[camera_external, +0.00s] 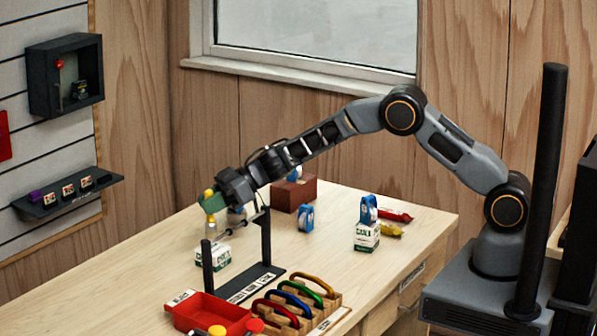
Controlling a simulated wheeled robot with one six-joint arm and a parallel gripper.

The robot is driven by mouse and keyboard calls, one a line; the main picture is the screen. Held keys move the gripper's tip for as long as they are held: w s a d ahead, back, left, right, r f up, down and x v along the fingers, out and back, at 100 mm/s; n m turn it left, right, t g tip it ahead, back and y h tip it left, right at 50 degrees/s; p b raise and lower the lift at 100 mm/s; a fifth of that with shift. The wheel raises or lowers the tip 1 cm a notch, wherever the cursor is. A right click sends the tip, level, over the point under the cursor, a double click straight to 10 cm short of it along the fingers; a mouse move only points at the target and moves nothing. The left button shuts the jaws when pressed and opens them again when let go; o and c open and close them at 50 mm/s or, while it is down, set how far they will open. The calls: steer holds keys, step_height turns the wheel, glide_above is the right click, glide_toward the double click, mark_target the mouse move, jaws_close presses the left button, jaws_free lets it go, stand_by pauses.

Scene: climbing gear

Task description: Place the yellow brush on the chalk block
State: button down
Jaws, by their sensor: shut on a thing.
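My gripper (224,222) is at the far left of the table, pointing down, above a white and green chalk block (213,258). A small yellow part, which looks like the yellow brush (208,194), shows at the jaws beside a green piece. The jaws are shut on it, but the fingers and the arm hide much of it. There is a gap between the gripper and the block below. A second, similar white and green block (367,238) stands near the table's middle right with a blue item (368,209) on top.
A black stand (266,240) with uprights is close to the right of the gripper. A red tray (205,310) and a wooden rack of coloured carabiners (300,308) are at the front.

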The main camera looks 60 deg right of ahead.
steer(key=shift+f, duration=0.85)
steer(key=shift+f, duration=0.15)
steer(key=c, duration=1)
jaws_free()
